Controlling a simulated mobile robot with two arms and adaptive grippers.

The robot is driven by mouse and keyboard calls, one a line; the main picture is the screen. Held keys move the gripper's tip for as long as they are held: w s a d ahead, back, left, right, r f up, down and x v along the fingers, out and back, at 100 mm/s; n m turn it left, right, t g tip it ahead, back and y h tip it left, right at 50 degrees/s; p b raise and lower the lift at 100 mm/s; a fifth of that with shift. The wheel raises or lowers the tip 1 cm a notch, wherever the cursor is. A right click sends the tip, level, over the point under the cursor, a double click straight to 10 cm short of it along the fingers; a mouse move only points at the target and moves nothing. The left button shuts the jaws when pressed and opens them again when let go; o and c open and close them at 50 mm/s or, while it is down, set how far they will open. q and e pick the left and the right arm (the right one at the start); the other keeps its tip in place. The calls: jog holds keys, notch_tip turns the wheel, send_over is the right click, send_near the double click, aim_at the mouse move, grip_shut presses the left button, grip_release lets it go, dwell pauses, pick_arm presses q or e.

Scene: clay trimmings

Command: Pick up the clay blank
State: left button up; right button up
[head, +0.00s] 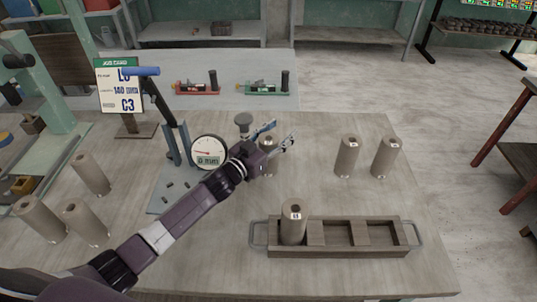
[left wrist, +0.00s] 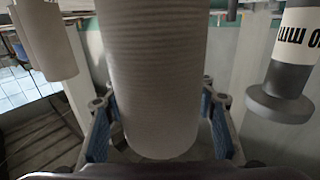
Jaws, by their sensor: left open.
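A clay blank (head: 268,143), a grey-brown upright cylinder, stands on the bench right of the dial gauge, partly hidden by my left gripper (head: 280,138). In the left wrist view this blank (left wrist: 152,75) fills the middle. It stands between the blue-padded fingers of my left gripper (left wrist: 159,104), which are open with a gap showing at the sides. Two more blanks (head: 347,156) (head: 385,158) stand to the right. Another blank (head: 292,222) stands in the left compartment of the wooden tray (head: 335,252). My right gripper is not in view.
The dial gauge (head: 209,152) on its stand is close behind my left forearm. Several blanks (head: 90,174) stand at the left of the bench. A job card (head: 119,86) stands at the back left. The bench right of the two blanks is clear.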

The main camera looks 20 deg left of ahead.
pick_arm(q)
jog(key=shift+c, duration=0.2)
grip_shut()
dwell(0.7)
jog(key=shift+w+r, duration=0.1)
jog(key=shift+r, duration=0.05)
